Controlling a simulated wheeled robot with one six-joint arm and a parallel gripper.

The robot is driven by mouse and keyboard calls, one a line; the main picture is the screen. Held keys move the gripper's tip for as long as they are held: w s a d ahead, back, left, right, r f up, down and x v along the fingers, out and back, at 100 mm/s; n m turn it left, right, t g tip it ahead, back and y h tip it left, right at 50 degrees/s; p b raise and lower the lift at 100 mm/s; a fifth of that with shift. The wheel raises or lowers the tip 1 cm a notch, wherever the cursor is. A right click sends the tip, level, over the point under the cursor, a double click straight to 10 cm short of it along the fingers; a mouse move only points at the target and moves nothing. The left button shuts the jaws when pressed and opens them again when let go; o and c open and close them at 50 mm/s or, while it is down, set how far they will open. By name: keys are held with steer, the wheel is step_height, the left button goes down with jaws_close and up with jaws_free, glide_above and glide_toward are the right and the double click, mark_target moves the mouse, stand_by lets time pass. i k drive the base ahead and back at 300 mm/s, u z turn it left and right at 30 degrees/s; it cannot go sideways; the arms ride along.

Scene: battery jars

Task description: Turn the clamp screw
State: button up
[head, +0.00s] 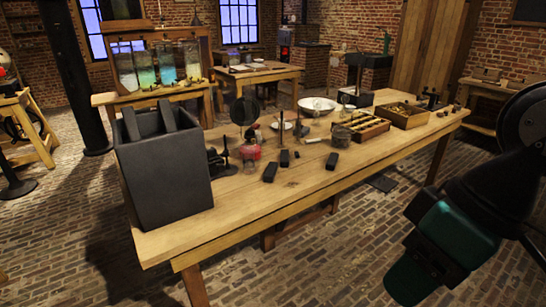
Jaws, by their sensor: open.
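A small dark metal fitting (221,162) stands on the wooden table, right beside the large dark grey box. It has an upright spindle and may be the clamp with its screw, but it is too small to be sure. Another dark upright fitting (431,98) stands near the table's far right end. My arm shows at the right edge, dark with teal parts, in front of the table's right side. My gripper's fingers do not show in this view.
The dark grey box (165,172) fills the table's left end, with slabs inside. A red-based jar (250,150), black blocks (270,172), a white bowl (317,105) and wooden trays (361,127) stand on the long table (235,205). Its front strip is clear.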

mark_target(220, 168)
steer(key=z, duration=0.25)
steer(key=i, duration=1.35)
steer(key=u, duration=0.9)
